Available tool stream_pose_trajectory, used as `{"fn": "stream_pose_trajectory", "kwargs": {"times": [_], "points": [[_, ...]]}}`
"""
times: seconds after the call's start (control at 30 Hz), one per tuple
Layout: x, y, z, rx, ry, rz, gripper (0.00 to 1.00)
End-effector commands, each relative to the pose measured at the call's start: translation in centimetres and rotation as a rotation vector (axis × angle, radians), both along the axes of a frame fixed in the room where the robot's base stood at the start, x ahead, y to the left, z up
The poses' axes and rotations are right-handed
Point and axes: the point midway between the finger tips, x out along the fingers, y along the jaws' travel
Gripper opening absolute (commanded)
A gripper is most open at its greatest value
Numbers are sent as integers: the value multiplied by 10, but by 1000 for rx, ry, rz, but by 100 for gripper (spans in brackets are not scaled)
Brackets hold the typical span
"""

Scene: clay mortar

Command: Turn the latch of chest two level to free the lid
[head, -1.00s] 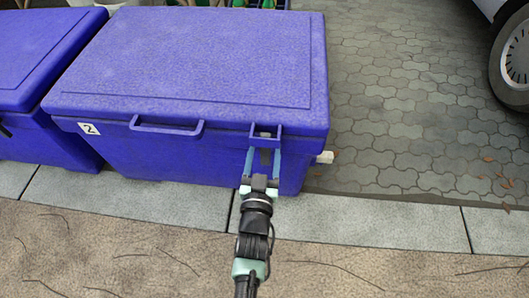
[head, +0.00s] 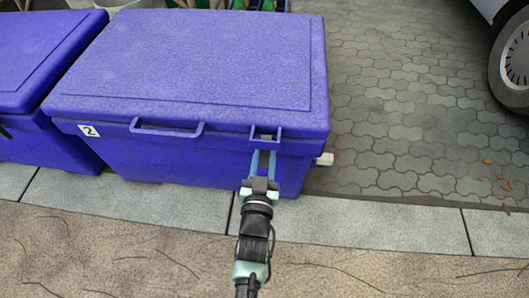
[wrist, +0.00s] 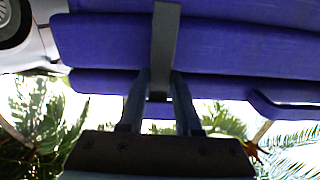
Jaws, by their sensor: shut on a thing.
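Chest two (head: 200,158) is the blue chest with a white "2" label on its front left. Its lid (head: 195,62) lies closed on top. The dark grey latch sits at a bracket (head: 280,134) on the front right; the fingers mostly hide it in the head view. In the wrist view the latch (wrist: 165,45) is a grey bar running upright in the picture, its lower end between the fingers. My gripper (head: 263,153) reaches the chest from the front, its blue fingers closed on the latch. It also shows in the wrist view (wrist: 158,90).
Another blue chest (head: 40,60) stands close on the left. A lid handle (head: 167,130) juts from the front, and a white plug (head: 325,159) sticks out at the right side. Paving (head: 410,110) on the right is clear up to a vehicle wheel (head: 514,60).

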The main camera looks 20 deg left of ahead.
Motion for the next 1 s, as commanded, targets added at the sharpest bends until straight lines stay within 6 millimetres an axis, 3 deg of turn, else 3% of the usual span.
{"fn": "stream_pose_trajectory", "kwargs": {"times": [0.27,1.0], "points": [[0,-2,-1,161,46,1,0],[3,-13,-8,831,240,1,0]]}}
